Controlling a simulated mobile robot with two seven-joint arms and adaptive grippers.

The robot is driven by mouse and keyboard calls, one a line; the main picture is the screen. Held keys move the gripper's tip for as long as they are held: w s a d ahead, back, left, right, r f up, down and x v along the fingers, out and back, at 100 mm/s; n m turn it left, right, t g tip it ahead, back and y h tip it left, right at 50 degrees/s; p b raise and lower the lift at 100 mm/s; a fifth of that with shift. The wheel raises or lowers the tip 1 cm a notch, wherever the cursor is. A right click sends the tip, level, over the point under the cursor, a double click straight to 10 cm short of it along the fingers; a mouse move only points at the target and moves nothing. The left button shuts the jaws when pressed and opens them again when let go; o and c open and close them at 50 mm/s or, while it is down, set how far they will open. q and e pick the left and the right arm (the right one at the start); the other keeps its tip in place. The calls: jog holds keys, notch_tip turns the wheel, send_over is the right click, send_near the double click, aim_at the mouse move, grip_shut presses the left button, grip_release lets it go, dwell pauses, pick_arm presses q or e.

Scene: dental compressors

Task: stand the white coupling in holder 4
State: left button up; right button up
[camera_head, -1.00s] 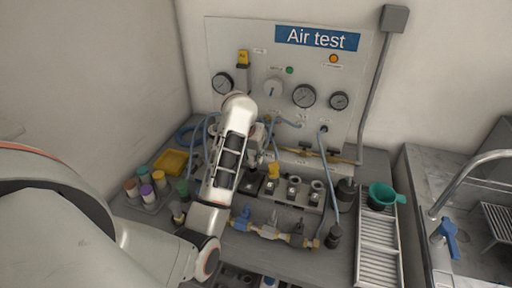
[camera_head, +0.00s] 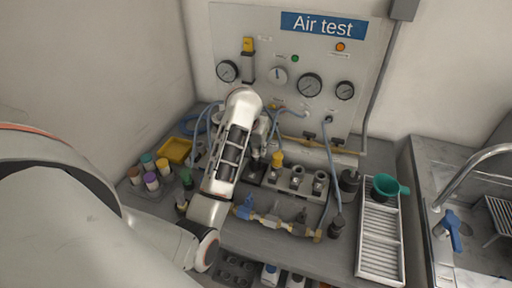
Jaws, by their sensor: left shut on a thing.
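My left gripper (camera_head: 257,162) is at the left part of a grey holder block (camera_head: 312,200), seen from behind my white forearm. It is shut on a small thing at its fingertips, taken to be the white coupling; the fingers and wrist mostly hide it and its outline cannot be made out. The block bears a row of holders; a yellow-topped fitting (camera_head: 277,159) stands just right of the gripper, and grey metal fittings (camera_head: 297,176) stand further right. The holder numbers cannot be read, so I cannot tell which is holder 4. My right gripper is not in view.
A valve assembly with a blue handle (camera_head: 244,207) lies in front of the block. Capped bottles (camera_head: 152,180) and a yellow tray (camera_head: 174,150) are at left. A slatted rack (camera_head: 380,245) with a green funnel (camera_head: 386,186) is at right. Blue hoses run behind the gripper.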

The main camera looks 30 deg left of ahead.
pick_arm(q)
jog(key=shift+f, duration=0.7)
jog(key=shift+r, duration=0.15)
jog(key=shift+r, duration=0.5)
jog(key=shift+f, duration=0.2)
dwell(0.4)
jog(key=shift+f, duration=0.55)
jog(key=o, duration=1.2)
